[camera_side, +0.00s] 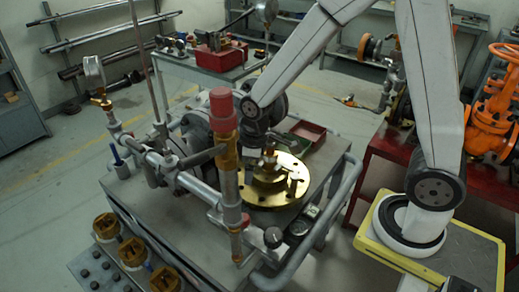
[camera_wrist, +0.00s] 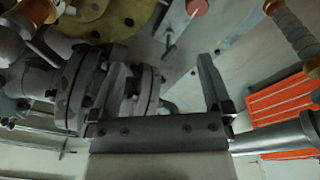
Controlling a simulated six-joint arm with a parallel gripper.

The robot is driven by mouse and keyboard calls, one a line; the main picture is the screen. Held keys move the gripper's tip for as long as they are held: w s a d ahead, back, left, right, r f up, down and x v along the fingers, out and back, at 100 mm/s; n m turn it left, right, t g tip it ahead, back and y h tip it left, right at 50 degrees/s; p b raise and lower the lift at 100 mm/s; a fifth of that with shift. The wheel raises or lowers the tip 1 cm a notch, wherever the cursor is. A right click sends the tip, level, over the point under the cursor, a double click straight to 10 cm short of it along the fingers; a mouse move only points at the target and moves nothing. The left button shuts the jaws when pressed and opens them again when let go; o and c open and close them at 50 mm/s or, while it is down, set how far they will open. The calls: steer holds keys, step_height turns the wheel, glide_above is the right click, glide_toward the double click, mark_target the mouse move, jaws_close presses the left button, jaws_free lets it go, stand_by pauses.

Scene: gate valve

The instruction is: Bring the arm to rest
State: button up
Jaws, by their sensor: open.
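My gripper (camera_wrist: 163,72) shows in the wrist view with its two dark fingers spread wide and nothing gripped between them. A grey flanged fitting (camera_wrist: 148,93) appears beyond and beside the left finger; I cannot tell the gap to it. In the side view, my arm rises from the yellow-edged base at the right and bends down to the bench. My wrist is low behind the red-capped upright pipe (camera_side: 224,110), close to the brass disc (camera_side: 285,192) with its central fitting. The fingers are hard to make out there.
Pipework with a gauge (camera_side: 93,68) crowds the left of the bench (camera_side: 205,240). A tubular rail (camera_side: 340,190) runs along its right side. A red tray (camera_side: 305,131) lies behind the disc. Orange valves (camera_side: 495,100) stand at the right. Open floor lies left.

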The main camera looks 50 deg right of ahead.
steer(key=s+d+r+m+t, duration=0.1)
steer(key=s+d+r+m, duration=0.1)
steer(key=s+m, duration=0.4)
steer(key=shift+s+d+r+m, duration=0.25)
steer(key=shift+s+d, duration=0.2)
steer(key=shift+s, duration=0.6)
steer(key=shift+w, duration=0.1)
steer(key=w+a+f+n, duration=0.2)
steer(key=w+f+n, duration=0.1)
steer(key=w+n, duration=0.2)
steer(key=w+a+f+n+g, duration=0.1)
steer(key=w+a+f+n, duration=0.1)
steer(key=w+n, duration=0.3)
steer(key=w+a+f+n+g, duration=0.1)
steer(key=w+a+f+n, duration=0.2)
steer(key=w+n, duration=0.2)
steer(key=shift+w+a+f+n, duration=0.35)
steer(key=shift+a+n, duration=0.05)
steer(key=shift+n, duration=0.55)
steer(key=shift+f, duration=0.1)
steer(key=shift+f, duration=3.8)
